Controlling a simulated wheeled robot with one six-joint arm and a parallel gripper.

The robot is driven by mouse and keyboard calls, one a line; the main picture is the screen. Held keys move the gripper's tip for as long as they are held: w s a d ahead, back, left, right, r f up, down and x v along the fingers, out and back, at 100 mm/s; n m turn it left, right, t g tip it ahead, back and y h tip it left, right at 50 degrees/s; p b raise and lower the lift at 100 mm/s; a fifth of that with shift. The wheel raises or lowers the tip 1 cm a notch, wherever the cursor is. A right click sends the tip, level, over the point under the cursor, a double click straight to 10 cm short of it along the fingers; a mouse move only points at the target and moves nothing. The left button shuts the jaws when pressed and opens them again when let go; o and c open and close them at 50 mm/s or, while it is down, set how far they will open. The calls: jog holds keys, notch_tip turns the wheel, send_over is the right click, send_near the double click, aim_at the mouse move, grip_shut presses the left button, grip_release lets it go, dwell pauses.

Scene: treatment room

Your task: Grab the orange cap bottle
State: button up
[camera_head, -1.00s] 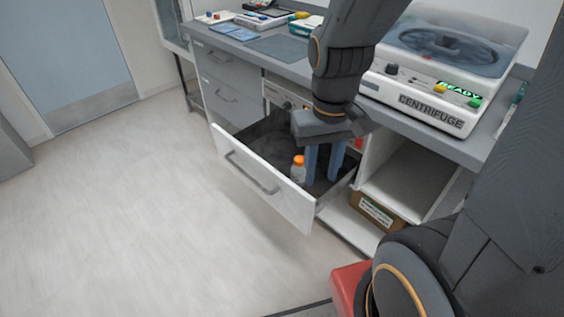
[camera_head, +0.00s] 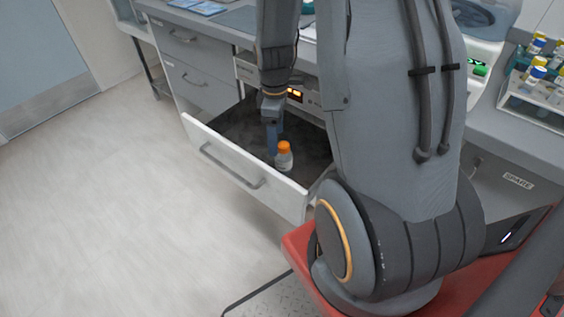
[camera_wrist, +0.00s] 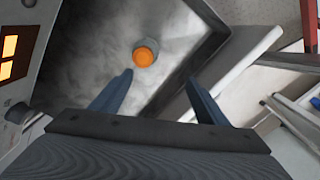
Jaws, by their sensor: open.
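The orange cap bottle (camera_head: 284,157) stands upright in the open drawer (camera_head: 237,168), near the drawer's front panel. In the wrist view the bottle's orange cap (camera_wrist: 146,53) shows from above, ahead of my gripper (camera_wrist: 162,85). The two blue fingers are apart, with nothing between them. The bottle is just beyond the fingertips and looks untouched.
A device with an orange lit display (camera_head: 294,94) is set in the cabinet behind the drawer. A rack of tubes (camera_head: 538,85) stands on the counter at right. The floor at left is clear.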

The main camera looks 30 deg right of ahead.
aim_at(284, 144)
jog(key=d+f+n, duration=0.1)
jog(key=f, duration=0.1)
jog(key=w+d+f+n, duration=0.1)
jog(key=f, duration=0.1)
jog(key=w+d+f+n, duration=0.1)
jog(key=d+f, duration=0.1)
jog(key=shift+f+b, duration=0.35)
jog(key=shift+b, duration=0.05)
notch_tip(284, 144, down, 2)
jog(key=shift+d+f, duration=0.1)
jog(key=shift+f, duration=0.1)
jog(key=shift+s+a+f, duration=0.15)
jog(key=shift+f, duration=1.2)
jog(key=shift+s+a+f, duration=0.1)
jog(key=shift+f, duration=1.2)
jog(key=shift+c, duration=0.3)
jog(key=c, duration=1.2)
jog(key=shift+r, duration=0.15)
jog(key=shift+c, duration=0.2)
